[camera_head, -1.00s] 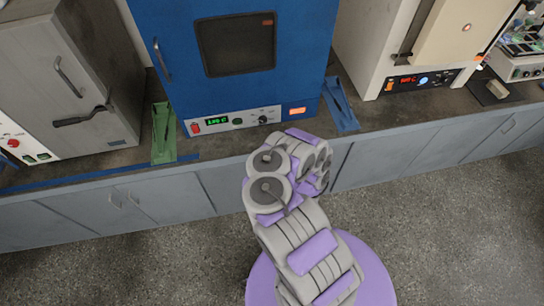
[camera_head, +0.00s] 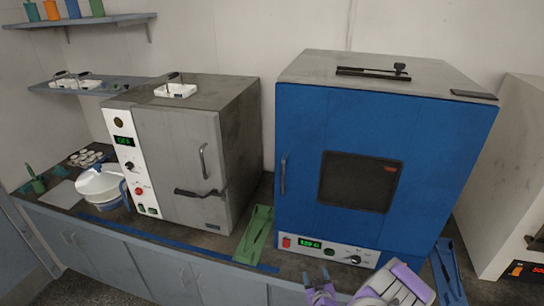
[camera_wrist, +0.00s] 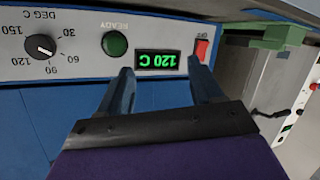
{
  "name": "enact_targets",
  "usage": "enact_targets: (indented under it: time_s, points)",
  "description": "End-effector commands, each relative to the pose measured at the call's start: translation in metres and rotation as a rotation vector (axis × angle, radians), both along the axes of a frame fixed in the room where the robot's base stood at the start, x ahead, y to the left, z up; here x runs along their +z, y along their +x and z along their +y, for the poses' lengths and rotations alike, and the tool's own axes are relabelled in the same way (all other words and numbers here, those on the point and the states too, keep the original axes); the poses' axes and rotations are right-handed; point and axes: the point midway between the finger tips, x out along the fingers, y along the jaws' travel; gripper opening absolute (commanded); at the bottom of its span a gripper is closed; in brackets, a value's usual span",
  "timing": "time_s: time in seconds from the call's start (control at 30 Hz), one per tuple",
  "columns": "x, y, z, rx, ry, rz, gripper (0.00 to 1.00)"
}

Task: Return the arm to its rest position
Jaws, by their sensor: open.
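My gripper (camera_head: 322,282) is low in front of the blue oven's control panel in the head view, with my purple and grey arm behind it at the bottom edge. In the wrist view its two blue-grey fingers (camera_wrist: 160,92) stand apart, with nothing between them. The blue oven (camera_head: 300,115) has its door shut and a dark window. Its control panel (camera_wrist: 70,62) appears upside down in the wrist view, with a green display (camera_wrist: 157,61) reading 120 C, a red switch, a green lamp and a dial. I cannot tell how near the fingertips are to the panel.
A grey oven (camera_head: 185,150) stands left with its door shut. A green tool (camera_head: 253,235) lies between the ovens, a blue one (camera_head: 447,272) to the right. A white bowl-like vessel (camera_head: 99,183) is at the far left. A pale oven (camera_head: 510,180) stands at the right edge.

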Motion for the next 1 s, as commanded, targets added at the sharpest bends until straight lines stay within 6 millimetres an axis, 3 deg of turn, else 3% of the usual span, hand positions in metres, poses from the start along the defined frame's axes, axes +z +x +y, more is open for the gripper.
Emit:
enact_targets:
  time_s: [0.2,0.47,0.73,1.0]
  points:
    - [0.037,0.019,0.055,0.137,0.100,0.128,0.66]
    - [0.082,0.008,0.102,0.272,0.154,0.312,0.66]
    - [0.128,-0.031,0.123,0.351,0.147,0.522,0.66]
    - [0.171,-0.094,0.117,0.348,0.105,0.741,0.66]
